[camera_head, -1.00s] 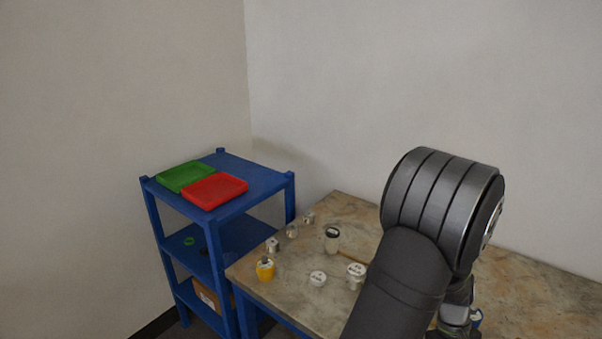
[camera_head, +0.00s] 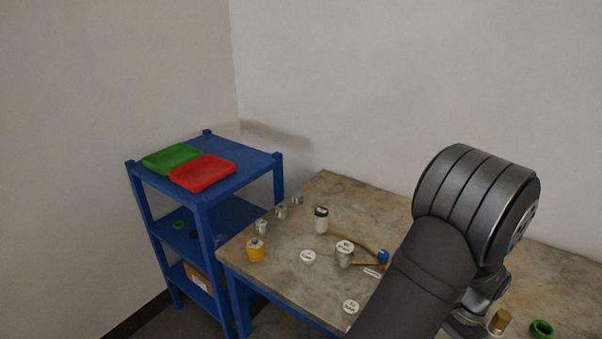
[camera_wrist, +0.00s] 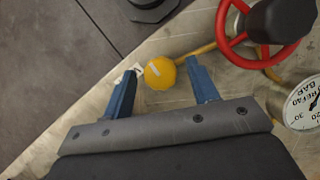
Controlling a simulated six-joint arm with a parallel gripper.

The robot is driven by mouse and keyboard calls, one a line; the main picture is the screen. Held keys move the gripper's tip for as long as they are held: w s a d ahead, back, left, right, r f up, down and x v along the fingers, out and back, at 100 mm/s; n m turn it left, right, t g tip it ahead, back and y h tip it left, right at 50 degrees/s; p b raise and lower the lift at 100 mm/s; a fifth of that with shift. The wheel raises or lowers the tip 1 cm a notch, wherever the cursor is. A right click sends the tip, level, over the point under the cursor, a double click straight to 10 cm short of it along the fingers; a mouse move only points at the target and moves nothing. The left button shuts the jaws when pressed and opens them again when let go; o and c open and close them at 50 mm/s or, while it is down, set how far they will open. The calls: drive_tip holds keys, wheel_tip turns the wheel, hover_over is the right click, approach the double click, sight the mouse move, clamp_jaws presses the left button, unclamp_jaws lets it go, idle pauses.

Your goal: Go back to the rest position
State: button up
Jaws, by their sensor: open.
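My gripper (camera_wrist: 161,68) shows in the wrist view as two blue fingers spread apart, with no object clamped between them. A yellow round knob or ball (camera_wrist: 160,73) appears in the gap between the fingertips; its depth below them is hard to judge. In the head view my dark arm fills the right side and hides the gripper.
The table (camera_head: 300,272) holds a yellow vessel (camera_head: 255,250), a black-topped white vessel (camera_head: 321,220), several labelled vessels, and a green ring (camera_head: 541,329). A blue shelf (camera_head: 262,161) carries green (camera_head: 172,158) and red (camera_head: 203,173) trays. A red handwheel (camera_wrist: 222,22) and gauge (camera_wrist: 305,105) appear near the gripper.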

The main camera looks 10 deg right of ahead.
drive_tip(key=shift+m+t, duration=0.4)
drive_tip(key=shift+m, duration=0.7)
drive_tip(key=o, duration=1)
drive_tip(key=w+a+r+m+h, duration=0.1)
drive_tip(key=w+a+r+m, duration=0.2)
drive_tip(key=r, duration=0.8)
drive_tip(key=w+a+r+m+h, duration=0.2)
drive_tip(key=w+r+m, duration=0.15)
drive_tip(key=r, duration=0.75)
drive_tip(key=w+a+r+m+h, duration=0.15)
drive_tip(key=r+m, duration=0.25)
drive_tip(key=r, duration=0.7)
drive_tip(key=shift+m+t, duration=0.25)
drive_tip(key=shift+t, duration=0.15)
drive_tip(key=f, duration=0.6)
drive_tip(key=w+f, duration=0.1)
drive_tip(key=f, duration=0.3)
drive_tip(key=shift+a+f, duration=0.1)
drive_tip(key=shift+a, duration=0.1)
wheel_tip(320, 180, up, 10)
drive_tip(key=shift+r, duration=0.1)
